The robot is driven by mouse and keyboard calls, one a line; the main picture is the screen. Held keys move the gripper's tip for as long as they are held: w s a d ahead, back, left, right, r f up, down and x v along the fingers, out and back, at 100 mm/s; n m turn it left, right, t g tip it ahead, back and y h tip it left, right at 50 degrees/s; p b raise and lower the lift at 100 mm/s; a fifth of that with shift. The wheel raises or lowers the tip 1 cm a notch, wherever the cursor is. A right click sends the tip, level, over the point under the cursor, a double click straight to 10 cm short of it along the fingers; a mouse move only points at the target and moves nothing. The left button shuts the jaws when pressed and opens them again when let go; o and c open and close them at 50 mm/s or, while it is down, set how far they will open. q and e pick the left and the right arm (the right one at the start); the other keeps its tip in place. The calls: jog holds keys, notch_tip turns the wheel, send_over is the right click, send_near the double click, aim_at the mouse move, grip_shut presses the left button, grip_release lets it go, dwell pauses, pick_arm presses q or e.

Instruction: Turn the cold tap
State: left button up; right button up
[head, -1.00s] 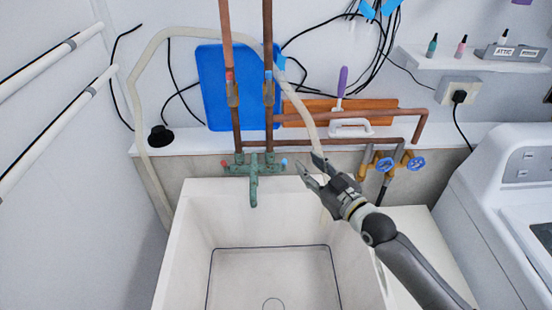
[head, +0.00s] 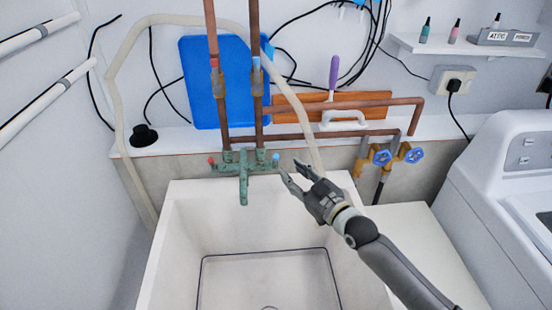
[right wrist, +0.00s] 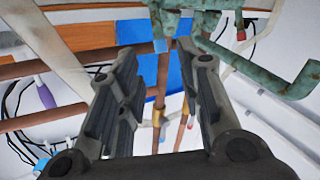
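The green, weathered tap (head: 243,178) is fixed to the wall above the sink's back edge. Its cold handle has a blue end (head: 276,158) on the right; its hot handle has a red end (head: 211,160) on the left. My right gripper (head: 291,169) is open and empty, just right of the blue end, apparently apart from it. In the right wrist view the tap (right wrist: 300,85) is at the upper right, and the blue end (right wrist: 160,46) shows in the gap between the fingers (right wrist: 165,62). My left gripper is not in view.
The white sink (head: 180,235) lies below the tap. Copper pipes (head: 257,110) rise behind it. A pale hose (head: 300,115) passes behind my gripper. Blue-wheeled valves (head: 413,155) are to the right, and a white washing machine (head: 500,165) stands farther right.

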aim_at(277, 159)
jog(key=x, duration=0.8)
jog(key=shift+w+a+p, duration=0.2)
jog(key=shift+w+p, duration=0.15)
grip_shut()
